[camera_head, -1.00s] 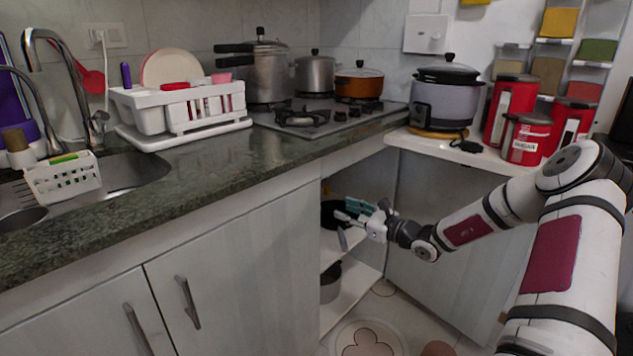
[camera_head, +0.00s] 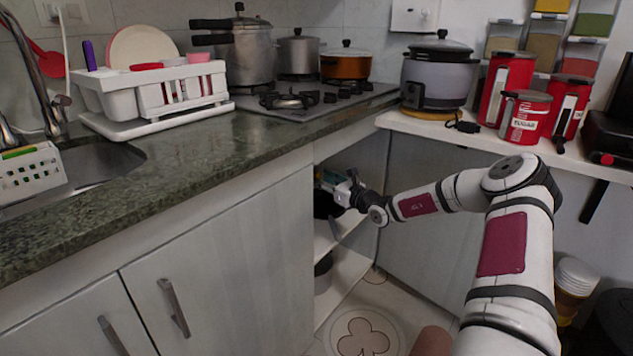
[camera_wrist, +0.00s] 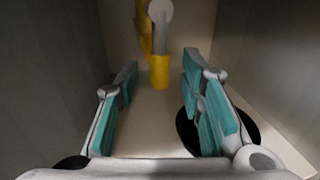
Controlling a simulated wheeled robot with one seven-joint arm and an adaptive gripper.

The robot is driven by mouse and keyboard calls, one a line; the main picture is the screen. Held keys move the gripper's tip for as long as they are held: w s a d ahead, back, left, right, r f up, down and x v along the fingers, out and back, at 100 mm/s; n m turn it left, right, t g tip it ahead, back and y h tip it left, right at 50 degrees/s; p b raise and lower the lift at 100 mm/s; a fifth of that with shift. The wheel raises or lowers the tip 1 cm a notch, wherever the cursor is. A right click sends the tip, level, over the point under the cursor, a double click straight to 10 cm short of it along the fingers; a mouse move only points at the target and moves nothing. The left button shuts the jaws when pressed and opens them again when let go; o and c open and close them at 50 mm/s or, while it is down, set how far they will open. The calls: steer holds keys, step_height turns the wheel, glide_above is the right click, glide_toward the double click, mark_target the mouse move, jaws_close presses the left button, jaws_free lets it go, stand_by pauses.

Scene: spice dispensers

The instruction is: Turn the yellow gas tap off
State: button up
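The yellow gas tap (camera_wrist: 160,70) shows at the top middle of the wrist view, inside the cabinet. It has a yellow body, a grey-white round end (camera_wrist: 160,12) and a yellow strip along its left side. My gripper (camera_wrist: 162,85) is open, with its teal-padded fingers apart to the left and right. The tap lies ahead of the fingertips, roughly centred between them, and nothing is held. In the head view my gripper (camera_head: 330,183) reaches into the open cabinet under the counter. The tap is hidden in the head view.
The cabinet wall (camera_wrist: 50,60) stands close on the left. A dark round pan (camera_wrist: 218,130) lies on the shelf under my right finger. In the head view, the cabinet's lower shelf (camera_head: 345,275) holds a pot, and the stove (camera_head: 310,102) sits on the counter above.

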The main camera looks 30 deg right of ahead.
mark_target(317, 176)
steer(key=shift+w+a+b, duration=0.15)
steer(key=shift+w+b, duration=0.1)
steer(key=shift+w, duration=0.6)
steer(key=shift+w+a+b, duration=0.1)
steer(key=shift+w+b, duration=0.1)
steer(key=shift+w, duration=0.65)
jaws_close()
